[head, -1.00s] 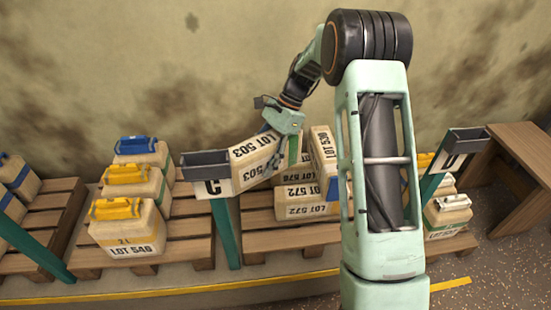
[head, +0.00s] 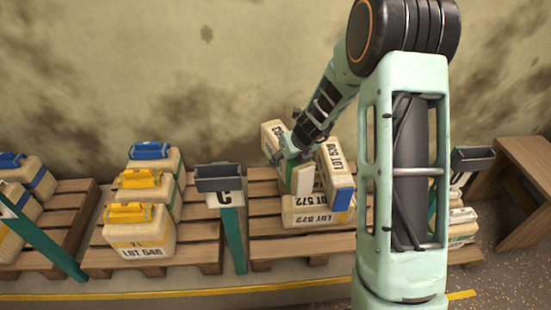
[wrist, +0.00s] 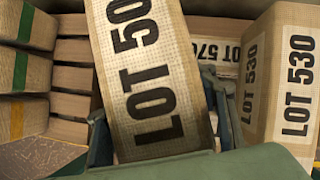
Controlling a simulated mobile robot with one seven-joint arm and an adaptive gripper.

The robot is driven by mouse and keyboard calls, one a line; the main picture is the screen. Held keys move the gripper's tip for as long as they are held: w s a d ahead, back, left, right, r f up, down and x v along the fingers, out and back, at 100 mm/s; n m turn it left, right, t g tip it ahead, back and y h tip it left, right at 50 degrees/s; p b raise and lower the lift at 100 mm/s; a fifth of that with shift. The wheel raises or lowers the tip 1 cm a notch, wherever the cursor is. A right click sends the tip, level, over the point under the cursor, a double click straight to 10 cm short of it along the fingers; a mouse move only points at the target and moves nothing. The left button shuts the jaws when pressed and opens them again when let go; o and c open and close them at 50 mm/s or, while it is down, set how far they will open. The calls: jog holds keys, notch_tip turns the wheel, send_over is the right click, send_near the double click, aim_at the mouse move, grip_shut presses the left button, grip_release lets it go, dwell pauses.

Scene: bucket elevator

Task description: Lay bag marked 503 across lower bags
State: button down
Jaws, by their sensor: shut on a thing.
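The bag marked 503 (head: 272,138) is in my gripper (head: 292,157), its long side running toward the wall. Its print reads "LOT 50" in the wrist view (wrist: 145,75), with the rest cut off. The gripper's fingers (wrist: 160,138) are closed on both sides of it. Below is a lower bag marked LOT 572 (head: 318,217), lying lengthwise on the pallet. The bag marked LOT 530 (head: 337,172) lies across the lower layer, just right of the held bag. I cannot tell whether the held bag touches the lower bags.
A pallet with stacked bags, LOT 546 (head: 142,240) in front, is farther left. My arm hides the pallet's right side. Another grey bin (head: 473,158) and a wooden table (head: 520,180) are at right.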

jog(key=d+m+h, duration=0.2)
jog(key=d+m, duration=0.1)
jog(key=shift+d+r+m, duration=0.15)
jog(key=shift+d+m, duration=0.05)
jog(key=shift+m, duration=0.2)
jog(key=shift+d, duration=0.15)
notch_tip(320, 180, down, 8)
jog(key=b, duration=0.7)
jog(key=shift+s+f+b, duration=0.1)
jog(key=shift+f+b, duration=0.35)
jog(key=shift+b, duration=0.15)
dwell(0.7)
